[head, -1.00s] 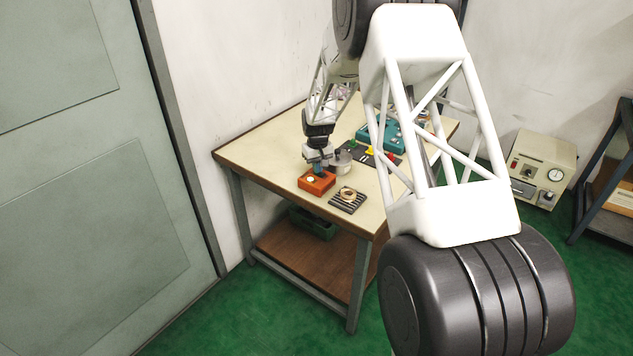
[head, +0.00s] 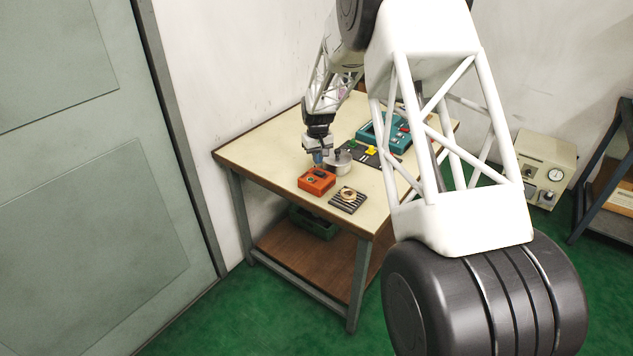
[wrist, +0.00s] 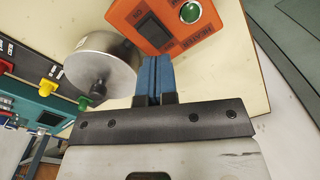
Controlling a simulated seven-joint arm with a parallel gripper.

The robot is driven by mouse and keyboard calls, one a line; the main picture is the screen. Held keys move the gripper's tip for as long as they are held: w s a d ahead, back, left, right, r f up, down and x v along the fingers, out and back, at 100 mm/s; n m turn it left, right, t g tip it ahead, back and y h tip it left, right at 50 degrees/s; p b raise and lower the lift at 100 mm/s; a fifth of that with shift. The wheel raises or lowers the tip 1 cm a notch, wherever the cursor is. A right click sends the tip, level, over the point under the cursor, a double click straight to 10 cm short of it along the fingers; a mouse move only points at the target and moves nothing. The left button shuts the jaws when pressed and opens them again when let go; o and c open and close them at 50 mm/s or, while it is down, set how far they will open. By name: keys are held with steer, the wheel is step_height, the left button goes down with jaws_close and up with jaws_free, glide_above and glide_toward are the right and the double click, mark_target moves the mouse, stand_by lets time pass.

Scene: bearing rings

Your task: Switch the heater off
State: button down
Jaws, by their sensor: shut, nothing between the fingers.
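In the wrist view the box (wrist: 209,45) carries a black rocker switch (wrist: 154,31), a round green lamp (wrist: 190,12) and upside-down lettering that seems to read HEATER. The lamp (head: 311,180) looks dark green in the head view. My gripper (head: 318,160) is just behind and above the box. In the wrist view its blue fingers (wrist: 153,72) are shut together and empty, their tips apart from the switch.
A round metal pot (wrist: 101,65) with a dark knob is close beside my fingers. A striped block with a ring (head: 347,199) lies right of the box. A dark strip with coloured knobs (head: 371,153) and a teal device (head: 386,133) are farther back. The table's front left is clear.

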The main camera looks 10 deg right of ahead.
steer(key=shift+r, duration=1.45)
steer(key=shift+s+r, duration=0.15)
steer(key=shift+r, duration=0.05)
steer(key=s+d+r+m+t, duration=0.1)
steer(key=s+r, duration=0.9)
steer(key=s, duration=0.4)
steer(key=s+d+r+m, duration=0.1)
steer(key=s+d+r, duration=0.1)
steer(key=s+r, duration=1.05)
steer(key=s+f+m+t, duration=0.1)
steer(key=s, duration=3)
steer(key=shift+s+d+t, duration=0.3)
steer(key=shift+s+d, duration=0.05)
steer(key=shift+d, duration=0.05)
